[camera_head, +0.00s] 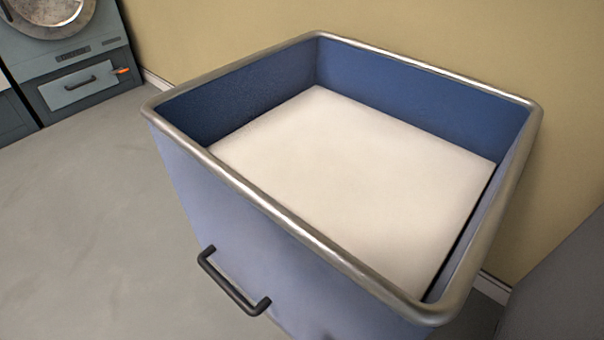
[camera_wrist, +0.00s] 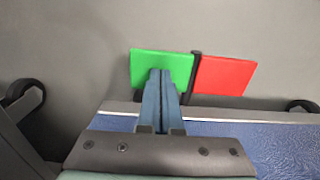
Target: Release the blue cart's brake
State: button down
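The blue cart (camera_head: 285,215) fills the middle of the head view, with a metal rim, a pale flat panel inside and a black handle (camera_head: 232,285) on its front. In the wrist view, part of the cart's blue side (camera_wrist: 290,145) shows at the bottom. A green plate (camera_wrist: 140,68) and a red plate (camera_wrist: 224,76) sit side by side on a dark post beyond its edge; they look like the brake pedal. My gripper (camera_wrist: 160,73) is shut with nothing visible between its fingers. Its fingertips overlap the green plate; I cannot tell if they touch it.
Dark casters show at the left (camera_wrist: 24,95) and right (camera_wrist: 302,106) of the wrist view. Grey floor (camera_head: 90,215) lies open left of the cart. A machine with a round door (camera_head: 45,15) stands at the back left. A beige wall (camera_head: 440,35) is behind the cart.

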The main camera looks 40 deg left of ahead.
notch_tip(320, 180, up, 7)
jog(key=p, duration=0.7)
jog(key=shift+p, duration=0.4)
dwell(0.4)
